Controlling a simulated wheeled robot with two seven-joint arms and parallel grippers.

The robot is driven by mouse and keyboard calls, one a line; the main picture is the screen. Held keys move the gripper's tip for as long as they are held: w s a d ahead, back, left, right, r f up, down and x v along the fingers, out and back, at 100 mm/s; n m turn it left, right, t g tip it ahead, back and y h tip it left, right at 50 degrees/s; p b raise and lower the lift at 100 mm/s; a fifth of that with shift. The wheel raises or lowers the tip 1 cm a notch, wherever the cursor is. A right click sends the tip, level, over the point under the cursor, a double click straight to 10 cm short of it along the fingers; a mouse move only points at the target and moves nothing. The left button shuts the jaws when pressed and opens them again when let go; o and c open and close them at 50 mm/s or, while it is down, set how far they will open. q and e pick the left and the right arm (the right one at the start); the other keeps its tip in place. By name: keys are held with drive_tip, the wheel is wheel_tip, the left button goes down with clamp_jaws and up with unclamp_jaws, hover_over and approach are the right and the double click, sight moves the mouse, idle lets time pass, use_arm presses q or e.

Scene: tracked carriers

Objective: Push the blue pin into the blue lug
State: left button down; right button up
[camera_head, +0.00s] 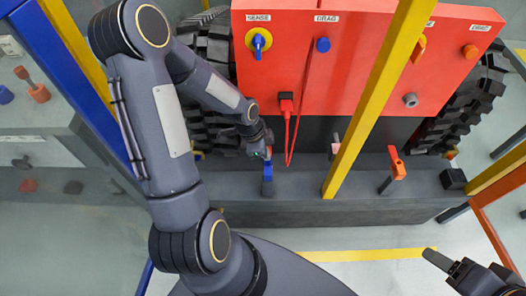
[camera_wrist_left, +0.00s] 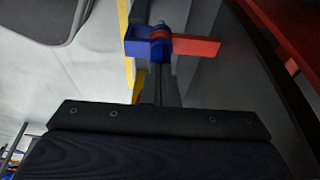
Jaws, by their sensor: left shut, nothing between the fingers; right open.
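A blue piece (camera_head: 267,172) stands on a grey post at the front ledge in the head view. In the left wrist view a blue piece (camera_wrist_left: 137,46) sits around or beside the grey post, with a red flat piece (camera_wrist_left: 197,46) to its right. I cannot tell which blue part is the pin and which the lug, or whether they are joined. My left gripper (camera_head: 262,152) is shut and empty, just above the blue piece in the head view; whether it touches is unclear. My right gripper (camera_head: 440,261) is open and empty at the lower right.
A red panel (camera_head: 285,70) carries a yellow-blue switch (camera_head: 259,42), a blue knob (camera_head: 323,45) and a red cable (camera_head: 297,125). A yellow post (camera_head: 375,95) stands right of the blue piece. An orange-topped lever (camera_head: 397,164) is farther right on the dark ledge (camera_head: 310,185).

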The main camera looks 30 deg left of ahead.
use_arm(q)
drive_tip(key=shift+f, duration=0.15)
idle(0.3)
wheel_tip(320, 180, up, 3)
drive_tip(key=shift+r+p, duration=0.1)
drive_tip(key=shift+p, duration=1.05)
drive_tip(key=p+v, duration=0.1)
drive_tip(key=v, duration=0.6)
drive_tip(key=shift+r+p, duration=0.2)
drive_tip(key=shift+p, duration=0.1)
drive_tip(key=shift+s+r, duration=0.1)
